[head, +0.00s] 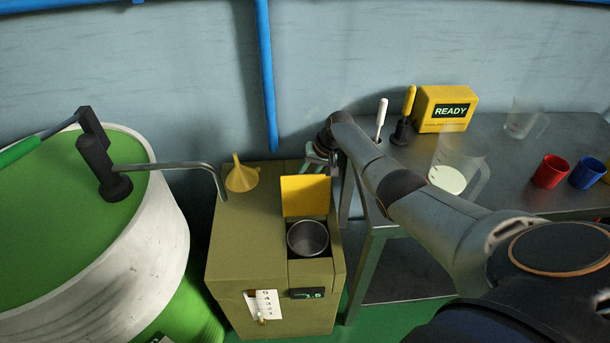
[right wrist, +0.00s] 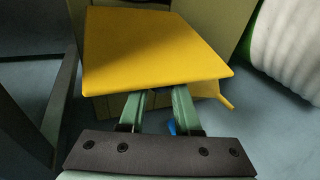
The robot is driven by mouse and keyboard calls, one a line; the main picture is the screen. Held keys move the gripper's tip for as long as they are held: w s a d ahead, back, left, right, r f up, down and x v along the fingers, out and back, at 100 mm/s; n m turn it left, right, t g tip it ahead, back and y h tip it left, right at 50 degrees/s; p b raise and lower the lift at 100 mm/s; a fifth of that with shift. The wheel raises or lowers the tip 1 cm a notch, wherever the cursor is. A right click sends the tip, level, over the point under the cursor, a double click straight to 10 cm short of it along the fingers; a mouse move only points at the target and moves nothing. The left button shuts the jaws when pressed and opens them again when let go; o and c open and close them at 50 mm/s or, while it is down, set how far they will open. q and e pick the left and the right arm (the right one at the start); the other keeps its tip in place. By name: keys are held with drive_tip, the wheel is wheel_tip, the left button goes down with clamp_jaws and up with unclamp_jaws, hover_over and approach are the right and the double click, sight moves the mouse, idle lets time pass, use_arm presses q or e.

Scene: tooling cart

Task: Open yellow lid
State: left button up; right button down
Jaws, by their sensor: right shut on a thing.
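The yellow lid (head: 305,196) stands raised at the back of the opening on top of the olive-green cabinet (head: 240,225). A round grey metal pot (head: 307,238) shows in the uncovered opening in front of it. My right gripper (head: 318,155) is behind the lid, at its upper edge. In the right wrist view the lid (right wrist: 155,48) fills the upper middle, and the green fingers of my right gripper (right wrist: 158,100) reach its near edge, shut on it. The fingertips are partly hidden by the lid. My left gripper is not in view.
A yellow funnel (head: 241,178) is on the cabinet's left side. A green-topped white drum (head: 130,240) with a pump stands at left. The grey table (head: 505,165) at right holds a yellow READY box (head: 446,109), a clear jug (head: 452,175), a red cup (head: 550,171) and a blue cup (head: 586,173).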

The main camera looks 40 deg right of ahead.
drive_tip(key=shift+w+d+f, duration=0.2)
drive_tip(key=shift+w+f, duration=0.05)
idle(0.4)
drive_tip(key=c, duration=0.8)
unclamp_jaws()
drive_tip(key=shift+f, duration=0.1)
drive_tip(key=shift+o, duration=0.9)
drive_tip(key=p+v, duration=0.4)
drive_tip(key=v, duration=0.8)
drive_tip(key=shift+r, duration=0.3)
